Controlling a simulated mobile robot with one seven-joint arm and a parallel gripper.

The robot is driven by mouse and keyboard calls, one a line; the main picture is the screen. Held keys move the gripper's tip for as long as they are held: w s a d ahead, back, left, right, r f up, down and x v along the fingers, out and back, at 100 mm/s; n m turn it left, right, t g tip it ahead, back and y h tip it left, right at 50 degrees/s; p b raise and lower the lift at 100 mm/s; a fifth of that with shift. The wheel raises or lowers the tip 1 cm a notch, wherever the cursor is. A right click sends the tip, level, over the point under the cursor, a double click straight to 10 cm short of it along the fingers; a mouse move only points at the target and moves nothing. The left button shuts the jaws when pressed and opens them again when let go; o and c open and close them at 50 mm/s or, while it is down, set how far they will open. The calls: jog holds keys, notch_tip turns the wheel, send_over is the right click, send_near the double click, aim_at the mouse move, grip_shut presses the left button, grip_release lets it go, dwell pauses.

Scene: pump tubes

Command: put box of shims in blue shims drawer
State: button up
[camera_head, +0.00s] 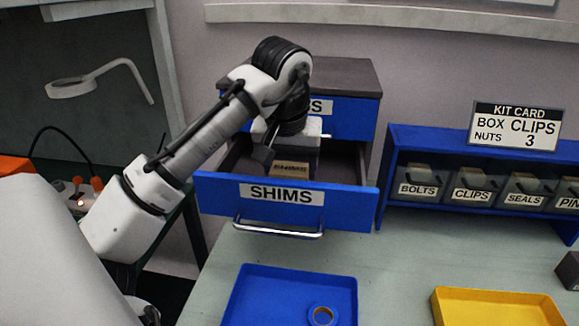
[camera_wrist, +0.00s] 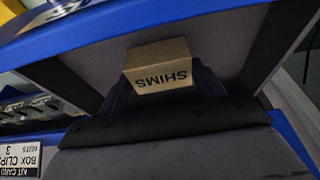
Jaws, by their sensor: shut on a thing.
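The box of shims is a small tan carton with SHIMS printed on it; it shows inside the open drawer in the head view (camera_head: 291,168) and in the wrist view (camera_wrist: 160,68). My gripper (camera_head: 283,162) reaches down into the drawer and is shut on the box; its dark fingers also show beside the box in the wrist view (camera_wrist: 163,92). The blue shims drawer (camera_head: 222,195), labelled SHIMS with a silver handle, is pulled open. I cannot tell whether the box touches the drawer floor.
A second blue drawer (camera_head: 352,118) above is shut, its label partly hidden by my arm. A blue tray (camera_head: 262,288) holding a blue tape roll (camera_head: 323,315) and a yellow tray (camera_head: 495,308) lie on the table. A blue rack (camera_head: 440,150) of labelled bins stands right.

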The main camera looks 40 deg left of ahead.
jog(key=shift+f, duration=0.2)
jog(key=o, duration=1)
jog(key=shift+r, duration=0.1)
jog(key=shift+r, duration=0.1)
jog(key=b+v, duration=0.1)
jog(key=v, duration=1.1)
jog(key=shift+s, duration=0.1)
